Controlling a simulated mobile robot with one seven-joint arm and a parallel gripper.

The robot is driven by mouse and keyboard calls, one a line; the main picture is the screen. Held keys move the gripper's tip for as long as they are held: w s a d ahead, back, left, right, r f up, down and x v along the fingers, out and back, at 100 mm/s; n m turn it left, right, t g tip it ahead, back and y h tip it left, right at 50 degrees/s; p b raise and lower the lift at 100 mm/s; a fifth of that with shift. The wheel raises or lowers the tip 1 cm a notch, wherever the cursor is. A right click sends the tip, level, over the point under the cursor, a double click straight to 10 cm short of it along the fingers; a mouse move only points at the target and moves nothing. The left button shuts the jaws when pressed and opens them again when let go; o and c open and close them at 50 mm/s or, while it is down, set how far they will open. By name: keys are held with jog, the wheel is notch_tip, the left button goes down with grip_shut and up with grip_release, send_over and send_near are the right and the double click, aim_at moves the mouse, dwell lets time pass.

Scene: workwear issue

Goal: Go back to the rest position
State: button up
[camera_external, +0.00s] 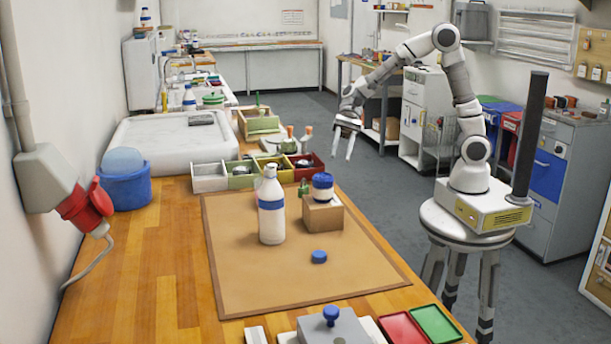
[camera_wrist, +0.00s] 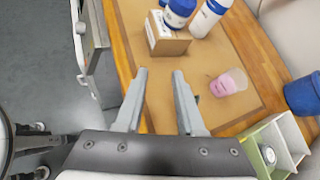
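My gripper (camera_external: 345,147) hangs in the air beyond the right side of the bench in the external view, pointing down. In the wrist view my gripper (camera_wrist: 160,76) shows two grey fingers well apart with nothing between them, so it is open and empty. Below it is the brown work mat (camera_external: 250,295). On the mat a white bottle with a blue label (camera_external: 272,220) stands upright. A blue-and-white jar (camera_external: 323,187) stands on a cardboard box (camera_external: 323,217). A blue cap (camera_external: 319,257) lies in front. A clear cup with pink contents (camera_wrist: 229,84) shows in the wrist view.
Small coloured bins (camera_external: 210,177) stand behind the mat. A blue bucket (camera_external: 125,186) is at the left. Red (camera_external: 402,328) and green (camera_external: 437,323) trays lie at the front. A white cabinet (camera_external: 423,110) stands beyond my arm. Grey floor is clear between bench and stool.

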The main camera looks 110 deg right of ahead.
jog(key=s+a+r+n+h+p, duration=0.1)
jog(key=s+r+n+h+p, duration=0.2)
jog(key=s+r+n, duration=0.3)
jog(key=s+a+r+n+h+p, duration=0.2)
jog(key=s+r+n+h+p, duration=0.2)
jog(key=s+n, duration=1.1)
notch_tip(320, 180, up, 3)
jog(key=shift+s+f+h, duration=0.1)
jog(key=shift+s+h, duration=0.65)
jog(key=shift+h, duration=0.45)
